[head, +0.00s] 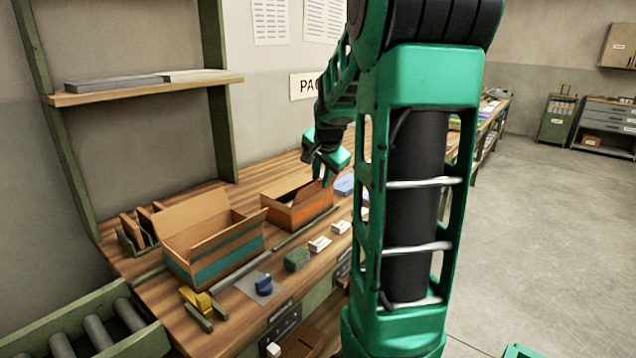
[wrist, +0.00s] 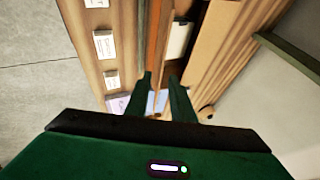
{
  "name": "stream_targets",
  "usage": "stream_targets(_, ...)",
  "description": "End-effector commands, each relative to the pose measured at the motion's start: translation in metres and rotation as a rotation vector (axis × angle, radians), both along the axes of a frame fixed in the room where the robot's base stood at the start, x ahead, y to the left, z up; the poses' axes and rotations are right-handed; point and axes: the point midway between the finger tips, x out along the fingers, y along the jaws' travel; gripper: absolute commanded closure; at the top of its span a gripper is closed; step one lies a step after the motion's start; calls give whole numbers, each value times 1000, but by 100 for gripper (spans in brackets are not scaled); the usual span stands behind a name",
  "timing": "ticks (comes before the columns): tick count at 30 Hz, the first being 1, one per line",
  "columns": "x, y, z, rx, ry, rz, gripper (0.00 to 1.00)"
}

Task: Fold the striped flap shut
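An orange box (head: 312,211) stands on the bench with brown flaps raised. My gripper (head: 325,168) is above its right end, fingers pointing down. In the wrist view my gripper's two fingers (wrist: 159,98) are apart, on either side of a thin orange panel edge (wrist: 158,45). A gap shows, and I cannot tell whether either finger touches the panel. A larger open carton (head: 205,225) with a teal band on its side stands to the left, its flaps up. No stripes are clear on any flap, so I cannot tell which one is the striped flap.
A green block (head: 297,260), a blue item (head: 264,286) and small white boxes (head: 319,244) lie along the bench's front. A blue box (head: 345,185) is right of the orange box. A shelf (head: 140,88) hangs behind; rollers (head: 98,333) are front left.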

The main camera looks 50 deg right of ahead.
Motion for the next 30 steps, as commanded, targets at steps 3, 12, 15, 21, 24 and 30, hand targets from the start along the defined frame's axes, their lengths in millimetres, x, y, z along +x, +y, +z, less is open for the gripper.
stream_targets(3,5,-5,-12,0,2,-1,78)
stream_targets(12,10,-8,-20,0,0,1,78)
stream_targets(15,10,-8,-19,0,0,1,78)
stream_targets(21,10,-8,-19,-1,1,2,100)
stream_targets(24,10,-12,-19,-1,1,-1,100)
stream_targets(30,11,-8,-18,-3,15,2,100)
